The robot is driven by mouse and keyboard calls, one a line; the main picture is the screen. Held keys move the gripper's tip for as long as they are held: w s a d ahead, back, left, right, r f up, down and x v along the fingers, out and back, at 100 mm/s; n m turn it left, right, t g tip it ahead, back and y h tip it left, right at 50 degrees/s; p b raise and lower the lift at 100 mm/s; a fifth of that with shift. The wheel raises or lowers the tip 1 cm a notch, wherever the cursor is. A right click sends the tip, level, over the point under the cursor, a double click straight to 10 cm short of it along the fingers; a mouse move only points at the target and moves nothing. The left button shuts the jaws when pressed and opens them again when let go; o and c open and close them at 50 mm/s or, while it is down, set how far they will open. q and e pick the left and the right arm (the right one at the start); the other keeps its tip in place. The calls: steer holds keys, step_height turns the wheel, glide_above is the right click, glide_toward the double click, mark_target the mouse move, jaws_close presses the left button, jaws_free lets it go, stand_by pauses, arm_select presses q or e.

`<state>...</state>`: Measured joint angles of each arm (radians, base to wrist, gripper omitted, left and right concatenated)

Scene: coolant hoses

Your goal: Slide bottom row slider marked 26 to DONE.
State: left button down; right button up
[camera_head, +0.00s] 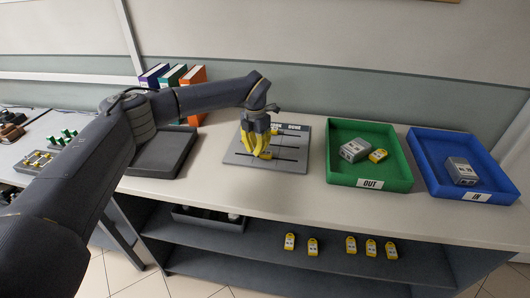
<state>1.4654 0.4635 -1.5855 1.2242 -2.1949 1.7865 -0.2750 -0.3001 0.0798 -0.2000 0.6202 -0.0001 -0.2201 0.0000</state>
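The grey slider board (290,160) lies on the table near the middle of the head view. It has several dark horizontal slots, and a label reading DONE (294,127) at its top right. My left gripper (261,153) reaches down over the left-centre part of the board, with its yellow fingers close to the slots. The fingers hide the sliders there, so I cannot read a 26 or see whether they touch or hold a slider. My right gripper is not in view.
Right of the board stand a green OUT tray (414,184) holding a grey block and a yellow piece, and a blue IN tray (417,149) holding a grey block. A dark tray (165,151) and binders (194,80) are left. Several yellow tags lie on the lower shelf (330,262).

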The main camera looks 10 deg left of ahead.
mark_target(285, 160)
arm_select(q)
steer(key=shift+w+d, duration=0.15)
steer(key=shift+d, duration=2.8)
steer(key=shift+w+d, duration=0.1)
steer(key=shift+d, duration=2.85)
steer(key=shift+a, duration=0.2)
steer(key=shift+a, duration=0.35)
steer(key=shift+a, duration=0.15)
step_height(285, 160, up, 8)
stand_by(0.4)
